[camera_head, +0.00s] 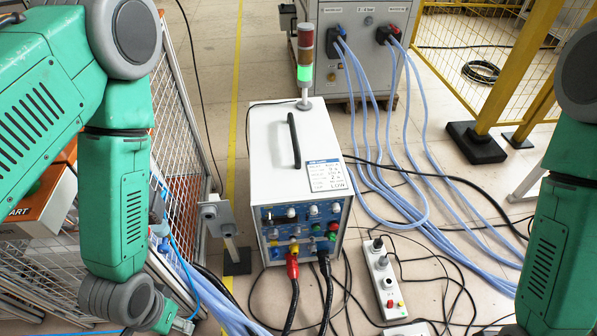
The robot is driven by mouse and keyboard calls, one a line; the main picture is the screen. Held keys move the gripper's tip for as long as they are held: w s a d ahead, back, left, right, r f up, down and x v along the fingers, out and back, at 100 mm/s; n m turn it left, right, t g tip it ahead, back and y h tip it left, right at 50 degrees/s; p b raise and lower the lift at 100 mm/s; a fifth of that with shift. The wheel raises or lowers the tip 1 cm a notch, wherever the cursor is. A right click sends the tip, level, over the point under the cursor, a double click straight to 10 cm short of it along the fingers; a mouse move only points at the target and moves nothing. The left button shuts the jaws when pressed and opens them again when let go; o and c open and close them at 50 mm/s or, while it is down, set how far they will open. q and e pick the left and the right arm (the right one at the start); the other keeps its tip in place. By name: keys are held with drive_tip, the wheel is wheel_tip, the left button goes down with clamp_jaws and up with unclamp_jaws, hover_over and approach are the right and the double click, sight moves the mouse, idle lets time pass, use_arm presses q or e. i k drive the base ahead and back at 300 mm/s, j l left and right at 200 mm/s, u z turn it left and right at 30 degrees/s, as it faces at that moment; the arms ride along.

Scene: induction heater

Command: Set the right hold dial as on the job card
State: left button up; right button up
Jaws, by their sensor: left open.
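The induction heater (270,150) is a white box on the floor in the middle of the head view. Its blue front panel (302,222) carries several small dials and coloured connectors. I cannot read the labels, so I cannot tell which is the right hold dial. The job card (328,175) lies on the heater's top near the front right edge; most of its print is too small to read. My left gripper (182,324) is open at the bottom edge, partly cut off, left of the heater and apart from it. My right gripper is out of view.
A red plug (292,268) and black cables come from the panel's lower front. A signal tower (305,65) lit green stands at the heater's back. A power strip (384,279) lies to the right. A grey-topped post (217,215) stands left of the panel.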

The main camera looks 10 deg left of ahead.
sight(297, 230)
drive_tip(key=j+z, duration=0.2)
drive_tip(key=z, duration=0.15)
drive_tip(key=j+z, duration=0.15)
drive_tip(key=z, duration=0.25)
drive_tip(key=k+j+z, duration=0.1)
drive_tip(key=z, duration=0.25)
